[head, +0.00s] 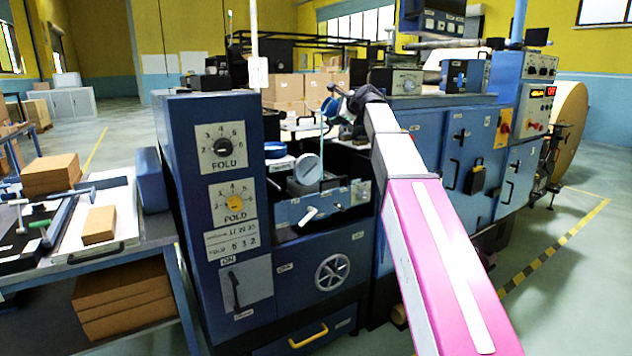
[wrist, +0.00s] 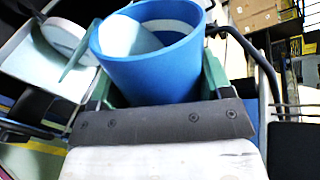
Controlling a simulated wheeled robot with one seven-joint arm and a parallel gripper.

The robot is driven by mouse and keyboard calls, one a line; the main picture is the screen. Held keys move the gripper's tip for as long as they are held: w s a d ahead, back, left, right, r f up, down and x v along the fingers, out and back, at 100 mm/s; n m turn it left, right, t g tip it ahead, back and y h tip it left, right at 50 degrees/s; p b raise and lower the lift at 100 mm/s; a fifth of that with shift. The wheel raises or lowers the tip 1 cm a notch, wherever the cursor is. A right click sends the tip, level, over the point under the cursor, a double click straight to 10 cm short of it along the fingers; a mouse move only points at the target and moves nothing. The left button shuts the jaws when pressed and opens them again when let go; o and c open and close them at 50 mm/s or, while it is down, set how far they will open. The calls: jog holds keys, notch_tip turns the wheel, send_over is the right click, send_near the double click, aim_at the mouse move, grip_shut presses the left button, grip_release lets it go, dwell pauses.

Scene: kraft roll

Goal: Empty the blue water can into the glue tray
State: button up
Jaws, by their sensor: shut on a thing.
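My gripper (head: 343,101) is shut on the blue water can (wrist: 150,72) and holds it high in front of the machine. In the head view the can (head: 330,107) looks small and tilted. A thin teal streak, like a stream of water, drops from it toward the grey glue tray (head: 335,183) in the machine's recess. In the wrist view the can's open mouth shows pale contents, and a teal streak runs from its left lip over a pale tray-like surface (wrist: 38,65). Green fingers flank the can. The tray's inside is mostly hidden.
A round grey disc (head: 307,168) sits at the recess, beside the blue control cabinet (head: 228,165). A yellow-handled drawer (head: 308,336) is below. A side table (head: 128,262) with brown stacks stands at left. Open floor lies at right.

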jog(key=shift+a+f+n+h+p, duration=0.1)
jog(key=shift+f+n+h+p, duration=0.35)
jog(key=shift+n, duration=0.35)
dwell(1.2)
jog(key=shift+s+a+f+n+h, duration=0.25)
jog(key=shift+a+f+h, duration=0.1)
jog(key=shift+f, duration=0.15)
jog(key=shift+s+a+f+n+h, duration=0.1)
jog(key=shift+a+f+n+h, duration=0.15)
jog(key=shift+a+f, duration=0.15)
dwell(0.5)
jog(key=shift+s+a+f+n+t+h+p, duration=0.15)
jog(key=shift+f+n+t+h+p, duration=0.2)
jog(key=shift+n, duration=0.25)
dwell(0.8)
jog(key=shift+f, duration=0.1)
jog(key=shift+f, duration=0.5)
jog(key=shift+a+f+n, duration=0.1)
jog(key=shift+f+n, duration=0.2)
jog(key=shift+a+f, duration=0.1)
jog(key=shift+f, duration=0.25)
